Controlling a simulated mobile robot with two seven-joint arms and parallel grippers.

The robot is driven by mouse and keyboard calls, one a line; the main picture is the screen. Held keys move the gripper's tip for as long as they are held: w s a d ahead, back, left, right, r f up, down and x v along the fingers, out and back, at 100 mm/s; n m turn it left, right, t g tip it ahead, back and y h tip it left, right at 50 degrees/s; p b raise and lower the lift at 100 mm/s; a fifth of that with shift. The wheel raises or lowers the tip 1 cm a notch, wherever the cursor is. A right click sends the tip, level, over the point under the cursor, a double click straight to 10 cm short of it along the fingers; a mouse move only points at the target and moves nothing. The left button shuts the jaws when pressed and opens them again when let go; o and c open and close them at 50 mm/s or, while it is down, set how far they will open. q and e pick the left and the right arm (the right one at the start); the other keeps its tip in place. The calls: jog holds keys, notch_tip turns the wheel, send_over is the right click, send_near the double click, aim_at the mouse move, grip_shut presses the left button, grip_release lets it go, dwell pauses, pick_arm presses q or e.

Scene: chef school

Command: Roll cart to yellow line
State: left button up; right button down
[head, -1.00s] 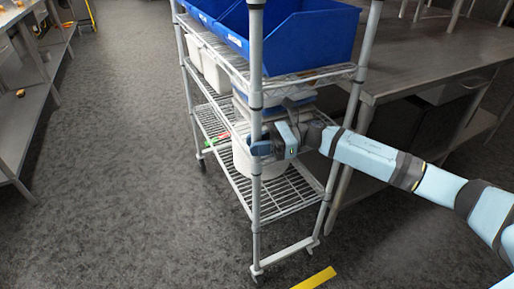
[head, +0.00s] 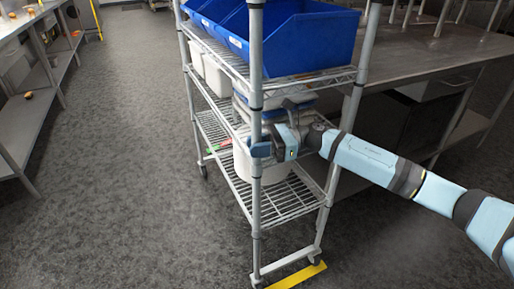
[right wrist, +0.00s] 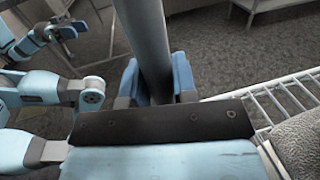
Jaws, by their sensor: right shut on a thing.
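The cart (head: 285,207) is a tall wire-shelf rack on wheels in the middle of the head view. The yellow line (head: 295,277) is a short strip on the floor at the cart's near end, right by its bottom bar and near right wheel. My right gripper (head: 260,149) is shut on the cart's near left post (head: 256,100). In the right wrist view the post (right wrist: 145,40) stands between the two blue fingers (right wrist: 155,90). My left gripper (right wrist: 58,30) shows small at the upper left of that view; its jaws are unclear.
Blue bins (head: 305,40) sit on the cart's top shelf, with white containers (head: 218,75) and a white bucket (head: 262,165) below. A steel table (head: 430,60) stands close on the cart's right. Another bench (head: 40,115) is at the far left. The floor (head: 120,170) between is clear.

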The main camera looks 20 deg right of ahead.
pick_arm(q)
jog(key=shift+s+r, duration=0.2)
jog(key=shift+s, duration=0.15)
pick_arm(e)
jog(key=shift+s, duration=0.2)
pick_arm(q)
jog(key=shift+a, duration=0.1)
pick_arm(e)
jog(key=c, duration=0.8)
grip_release()
jog(key=shift+w, duration=0.1)
pick_arm(q)
jog(key=shift+w+f, duration=0.1)
jog(key=shift+f, duration=0.05)
pick_arm(e)
jog(key=shift+d, duration=0.1)
pick_arm(q)
jog(key=shift+s+a+f+g+y+p, duration=0.1)
jog(key=shift+a+f+g+y+p, duration=0.15)
jog(key=shift+f, duration=0.25)
jog(key=shift+s+a+f+g+y+p, duration=0.1)
jog(key=shift+f+g+y+p, duration=0.1)
jog(key=shift+f, duration=0.3)
pick_arm(e)
jog(key=shift+s+d, duration=0.45)
jog(key=shift+d, duration=1.8)
jog(key=shift+s+d, duration=0.4)
jog(key=shift+d, duration=1.8)
jog(key=shift+s+d, duration=0.45)
jog(key=shift+d, duration=1.8)
